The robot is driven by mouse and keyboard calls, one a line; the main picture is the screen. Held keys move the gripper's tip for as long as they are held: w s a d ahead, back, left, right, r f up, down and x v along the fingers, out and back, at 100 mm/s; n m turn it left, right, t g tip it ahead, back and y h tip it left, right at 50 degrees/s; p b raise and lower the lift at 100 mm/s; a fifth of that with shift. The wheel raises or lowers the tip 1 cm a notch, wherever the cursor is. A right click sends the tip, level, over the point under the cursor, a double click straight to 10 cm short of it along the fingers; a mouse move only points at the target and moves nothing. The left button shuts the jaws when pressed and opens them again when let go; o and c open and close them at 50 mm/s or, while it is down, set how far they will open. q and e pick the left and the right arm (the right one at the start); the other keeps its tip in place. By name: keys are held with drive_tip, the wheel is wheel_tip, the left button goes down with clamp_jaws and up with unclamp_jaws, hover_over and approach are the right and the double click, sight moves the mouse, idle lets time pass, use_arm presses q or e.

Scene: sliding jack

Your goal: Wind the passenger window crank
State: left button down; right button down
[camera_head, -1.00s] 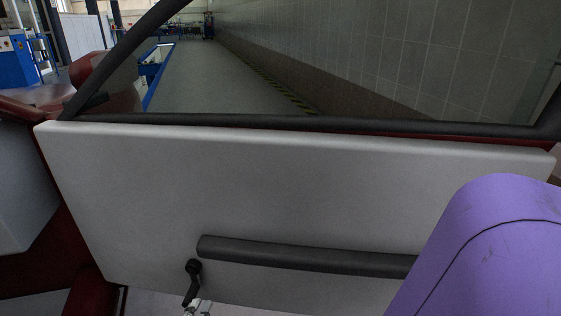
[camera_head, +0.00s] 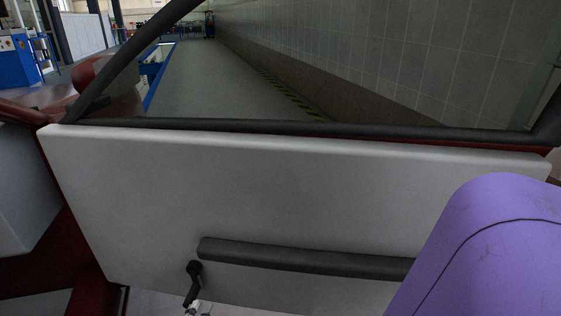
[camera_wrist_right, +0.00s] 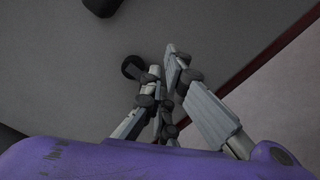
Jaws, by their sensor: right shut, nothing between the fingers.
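The window crank (camera_head: 193,282) is a short black lever low on the pale grey door panel (camera_head: 150,190), with its arm hanging down and slightly left. My right gripper (camera_head: 198,309) barely shows at the bottom edge of the head view, just below the crank's lower end. In the right wrist view, my right gripper (camera_wrist_right: 166,68) is shut and empty, its fingers against the grey panel's backdrop. The crank's dark round end (camera_wrist_right: 132,67) shows just left of the fingertips; the rest is partly hidden by the fingers. I cannot tell whether they touch. My left gripper is not in view.
A long black armrest (camera_head: 300,259) runs right of the crank. The black window frame (camera_head: 300,127) crosses above the panel. My purple arm link covers the lower right. A grey block (camera_head: 22,190) stands at the left. The panel's middle is clear.

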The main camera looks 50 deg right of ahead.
drive_tip(key=v, duration=0.8)
drive_tip(key=shift+a, duration=0.15)
drive_tip(key=shift+s, duration=0.1)
